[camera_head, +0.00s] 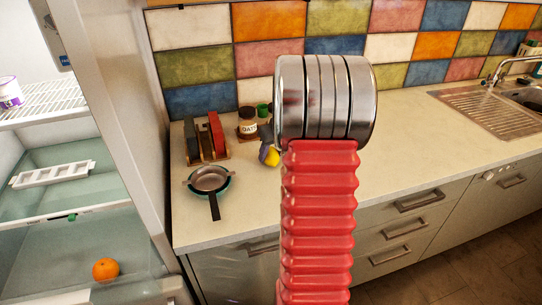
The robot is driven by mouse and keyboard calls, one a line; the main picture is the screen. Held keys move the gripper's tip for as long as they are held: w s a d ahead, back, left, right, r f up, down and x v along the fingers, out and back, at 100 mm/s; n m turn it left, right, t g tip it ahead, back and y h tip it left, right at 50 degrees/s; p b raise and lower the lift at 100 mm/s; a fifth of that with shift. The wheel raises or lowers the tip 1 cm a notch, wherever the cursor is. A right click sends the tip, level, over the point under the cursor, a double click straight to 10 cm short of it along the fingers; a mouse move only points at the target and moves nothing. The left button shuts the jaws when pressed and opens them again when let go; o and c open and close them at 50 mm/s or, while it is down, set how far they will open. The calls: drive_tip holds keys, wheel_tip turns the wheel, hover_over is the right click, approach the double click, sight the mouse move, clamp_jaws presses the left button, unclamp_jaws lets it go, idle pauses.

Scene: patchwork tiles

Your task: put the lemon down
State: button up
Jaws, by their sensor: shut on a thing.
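The yellow lemon (273,159) shows just left of my arm, over the back part of the counter (390,130). My gripper (266,151), a small purple-grey part, is shut on the lemon. Most of the gripper is hidden behind my red and metal arm. I cannot tell whether the lemon touches the counter.
Left of the lemon are a pan (210,179), a rack with upright boards (216,135), an oats jar (248,124) and a green item (263,110). The open fridge (75,165) holds an orange (105,269). The counter is clear toward the sink (515,95).

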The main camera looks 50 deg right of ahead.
sight(272, 151)
drive_tip(key=shift+r, duration=0.1)
wheel_tip(272, 151, up, 10)
drive_tip(key=shift+f, duration=0.2)
drive_tip(key=shift+r, duration=0.15)
drive_tip(key=shift+s, duration=0.15)
idle(0.6)
